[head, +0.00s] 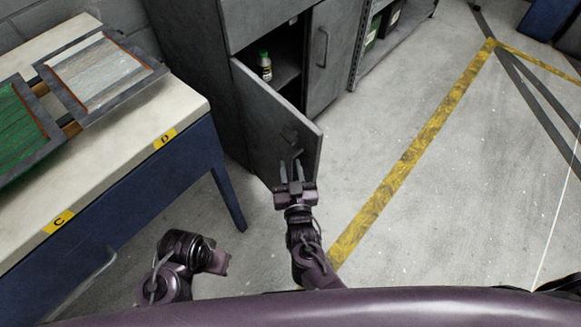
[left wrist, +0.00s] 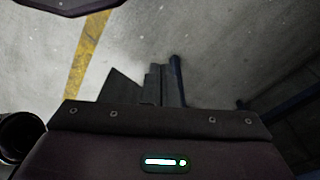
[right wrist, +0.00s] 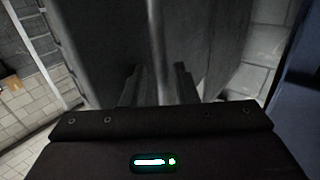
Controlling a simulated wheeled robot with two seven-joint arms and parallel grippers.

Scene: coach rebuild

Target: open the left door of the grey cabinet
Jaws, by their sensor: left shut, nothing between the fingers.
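The left door (head: 268,125) of the grey cabinet (head: 263,32) stands partly open, swung out toward me. A dark opening shows behind it. The right door (head: 330,55) is closed, with a vertical handle (head: 324,47). My right gripper (head: 291,170) is at the outer face of the left door, near its free edge, with its fingers apart. In the right wrist view its fingers (right wrist: 158,88) point at the grey door; I cannot tell whether they touch it.
A small bottle with a green cap (head: 265,66) stands inside the cabinet. A blue workbench with a pale top (head: 190,98) is close on the left, its leg (head: 228,198) near the cabinet. Floor with a yellow line (head: 410,158) is clear on the right.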

